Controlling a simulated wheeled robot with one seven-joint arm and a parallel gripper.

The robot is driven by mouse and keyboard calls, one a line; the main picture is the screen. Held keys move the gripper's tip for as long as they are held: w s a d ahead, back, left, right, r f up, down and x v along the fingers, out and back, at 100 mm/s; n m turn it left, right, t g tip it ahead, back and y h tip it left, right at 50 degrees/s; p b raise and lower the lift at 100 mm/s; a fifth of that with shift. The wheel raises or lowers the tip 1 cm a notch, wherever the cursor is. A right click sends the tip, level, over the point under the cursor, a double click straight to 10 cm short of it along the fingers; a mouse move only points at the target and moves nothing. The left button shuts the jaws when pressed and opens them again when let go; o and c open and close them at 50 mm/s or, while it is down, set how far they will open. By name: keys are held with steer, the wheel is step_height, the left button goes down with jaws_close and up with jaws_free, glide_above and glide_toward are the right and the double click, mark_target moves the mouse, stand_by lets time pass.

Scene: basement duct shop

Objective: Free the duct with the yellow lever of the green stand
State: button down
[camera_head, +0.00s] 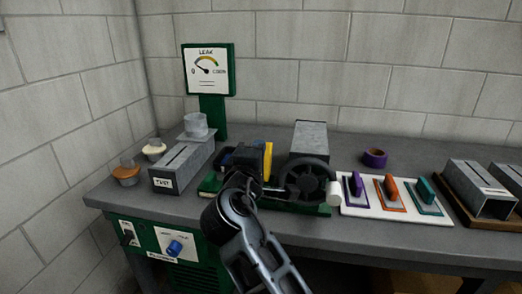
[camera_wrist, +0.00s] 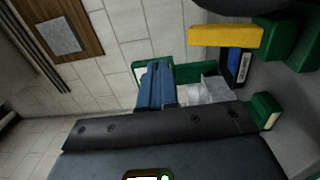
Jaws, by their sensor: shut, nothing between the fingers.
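The yellow lever (camera_head: 268,160) stands upright on the low green stand (camera_head: 210,186) at the bench's middle. In the wrist view the lever (camera_wrist: 225,36) lies across the top right, beside green blocks (camera_wrist: 272,40) and a dark blue part. My gripper (camera_head: 250,162) is shut and empty, just left of the lever in the head view; whether they touch is unclear. My arm hides much of the stand. A grey duct (camera_head: 180,168) marked TEST lies left of the stand. Another grey duct-like box (camera_head: 312,137) stands behind a black fan (camera_head: 307,181); I cannot tell which is held.
A green leak gauge (camera_head: 208,72) stands behind. A white tray (camera_head: 350,207) with purple, orange and teal handled pieces lies right of the fan. More ducts (camera_head: 482,185) sit far right, near a purple roll (camera_head: 375,158). Small cups (camera_head: 126,173) are at left.

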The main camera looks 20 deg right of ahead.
steer(key=shift+s+a+r, duration=0.45)
steer(key=shift+s+a, duration=0.1)
steer(key=shift+s, duration=0.2)
steer(key=shift+s+a+r, duration=0.45)
steer(key=shift+s+a, duration=0.1)
steer(key=shift+s, duration=0.15)
steer(key=s+f+y, duration=0.9)
steer(key=s+f, duration=1.2)
steer(key=f, duration=0.1)
steer(key=s+m+y, duration=0.2)
steer(key=s+m, duration=0.3)
steer(key=s, duration=1.1)
steer(key=s+d+r+m, duration=0.1)
steer(key=s+r+m, duration=0.4)
steer(key=s, duration=0.6)
step_height(320, 180, up, 2)
steer(key=shift+s+r+m, duration=0.2)
steer(key=shift+s+m, duration=0.1)
steer(key=shift+m, duration=0.1)
